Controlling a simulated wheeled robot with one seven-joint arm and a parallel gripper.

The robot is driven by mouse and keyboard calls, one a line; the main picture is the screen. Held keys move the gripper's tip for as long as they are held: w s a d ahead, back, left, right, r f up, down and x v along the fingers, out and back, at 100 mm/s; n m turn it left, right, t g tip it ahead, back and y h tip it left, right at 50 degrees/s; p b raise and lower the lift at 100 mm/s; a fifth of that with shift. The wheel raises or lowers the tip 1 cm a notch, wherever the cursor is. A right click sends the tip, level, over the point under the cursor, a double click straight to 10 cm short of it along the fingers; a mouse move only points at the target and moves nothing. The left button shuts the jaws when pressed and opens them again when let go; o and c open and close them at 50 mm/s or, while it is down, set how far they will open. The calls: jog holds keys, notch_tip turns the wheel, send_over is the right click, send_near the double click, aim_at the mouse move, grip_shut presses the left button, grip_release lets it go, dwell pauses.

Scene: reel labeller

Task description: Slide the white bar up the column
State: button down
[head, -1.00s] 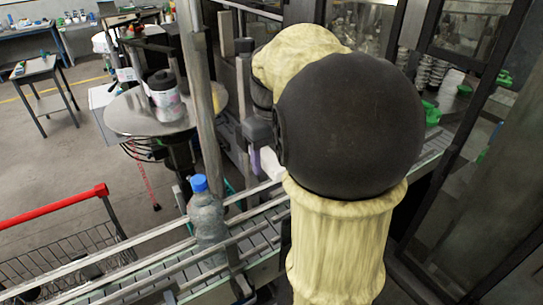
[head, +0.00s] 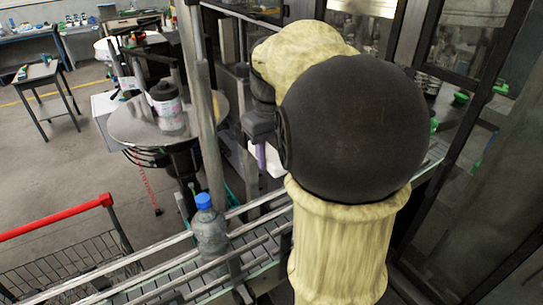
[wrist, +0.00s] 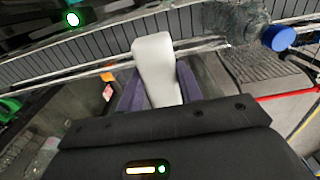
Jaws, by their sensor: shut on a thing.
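The white bar (wrist: 155,62) stands between the two purple fingers of my gripper (wrist: 158,88) in the wrist view. My gripper is shut on it. In the head view, a small white part of the bar (head: 271,160) shows beside a purple finger of my gripper (head: 261,155), left of my dark arm joint. My arm hides the rest of it. An upright grey metal column (head: 203,110) stands left of my gripper in the head view. I cannot tell whether the bar touches it.
A conveyor (head: 190,275) with rails runs below my gripper. A clear bottle with a blue cap (head: 210,228) stands on it. A red-handled trolley (head: 55,218) stands at left. Dark framed panels (head: 465,130) stand at right.

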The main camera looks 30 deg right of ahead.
notch_tip(320, 180, up, 8)
jog(key=p, duration=0.5)
jog(key=shift+f, duration=0.1)
jog(key=c, duration=0.9)
grip_release()
jog(key=shift+w+r, duration=0.1)
jog(key=shift+r, duration=0.35)
notch_tip(320, 180, up, 16)
jog(key=shift+r+b, duration=0.2)
jog(key=shift+b, duration=0.2)
jog(key=shift+a, duration=0.1)
